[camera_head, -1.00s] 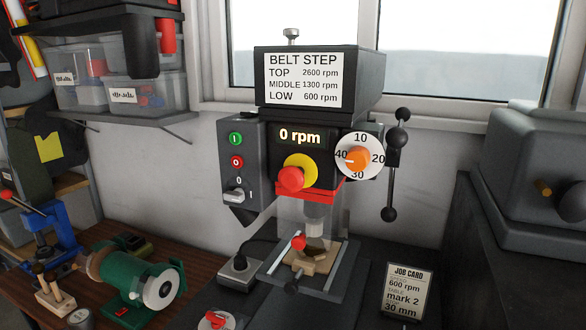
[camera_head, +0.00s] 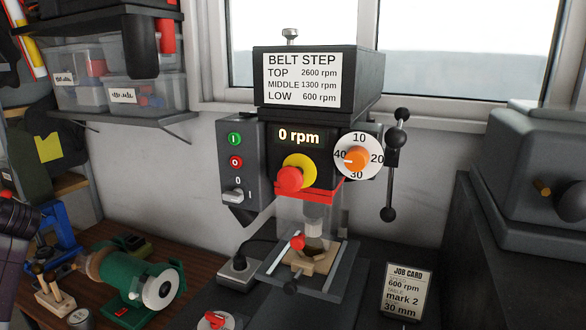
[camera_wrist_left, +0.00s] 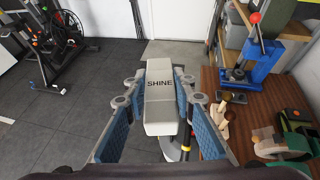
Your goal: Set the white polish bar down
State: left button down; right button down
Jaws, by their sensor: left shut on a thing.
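The white polish bar (camera_wrist_left: 160,108), marked SHINE, is between the blue-padded fingers of my left gripper (camera_wrist_left: 160,88) in the left wrist view. The gripper is shut on it. The bar is held up in the air, over the grey floor beside the wooden workbench (camera_wrist_left: 216,145). In the head view only a dark part of my left arm shows at the left edge; the left gripper and the bar are outside that view. My right gripper is in neither view.
On the workbench stand a green bench grinder (camera_head: 135,290), a wooden block with handled tools (camera_head: 52,298) and a blue press (camera_head: 62,235). A drill press (camera_head: 315,150) stands in the middle, with a job card (camera_head: 406,292) to its right. Open floor (camera_wrist_left: 60,130) lies left of the bench.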

pick_arm(q)
jog(key=s+d+f+n+g, duration=0.1)
jog(key=s+f+n+g, duration=0.2)
jog(key=s, duration=0.5)
jog(key=s+d+f+n+g, duration=0.1)
jog(key=s+n+g, duration=0.35)
jog(key=s, duration=0.45)
jog(key=w+d+f+m+t, duration=0.2)
jog(key=w+d+m+t, duration=0.1)
jog(key=d, duration=0.5)
jog(key=w+d+f+m+t, duration=0.3)
jog(key=w+d, duration=0.1)
jog(key=d, duration=0.5)
jog(key=w+d+f+m+t, duration=0.2)
jog(key=w+d+m+t, duration=0.15)
jog(key=d, duration=0.45)
jog(key=s+d+f+m+t+h, duration=0.1)
jog(key=s+d, duration=0.3)
jog(key=d, duration=0.9)
jog(key=s+d+f+m+t+h, duration=0.1)
jog(key=s+d+m+t+h, duration=0.1)
jog(key=d, duration=1.1)
jog(key=shift+s+m+t, duration=0.5)
jog(key=shift+s+t, duration=0.2)
jog(key=shift+s, duration=0.3)
